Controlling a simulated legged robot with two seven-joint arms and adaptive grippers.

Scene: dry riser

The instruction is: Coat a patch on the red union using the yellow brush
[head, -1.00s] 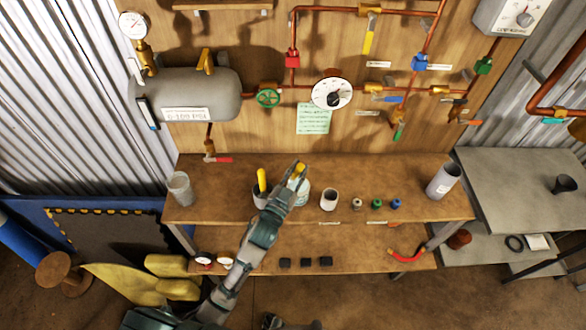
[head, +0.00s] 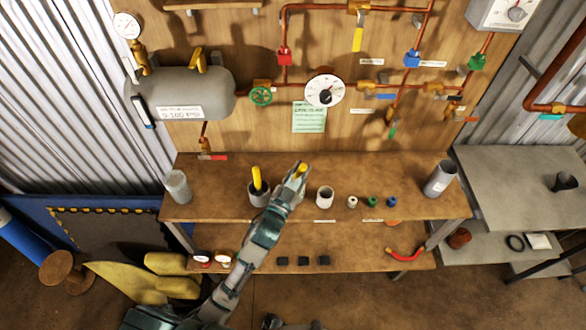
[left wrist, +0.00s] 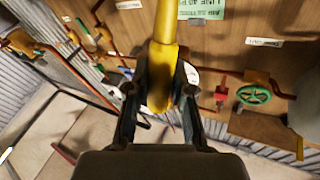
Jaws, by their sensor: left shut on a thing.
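The red union (head: 284,57) sits on the copper pipe on the wooden wall board, upper middle of the head view. It also shows in the left wrist view (left wrist: 221,93), to the right of the fingers. My left gripper (head: 299,171) is above the bench, below and apart from the union. In the left wrist view its fingers (left wrist: 160,84) are shut on a yellow handle (left wrist: 163,65), taken as the yellow brush. The brush's bristles cannot be made out. Another yellow handle (head: 256,179) stands in a dark cup (head: 259,196) on the bench.
A white cup (head: 325,196), small coloured fittings (head: 373,201) and a grey container (head: 440,178) stand on the bench (head: 230,206). A grey tank (head: 180,95), green valve wheel (head: 261,96) and dial gauge (head: 325,91) are on the board.

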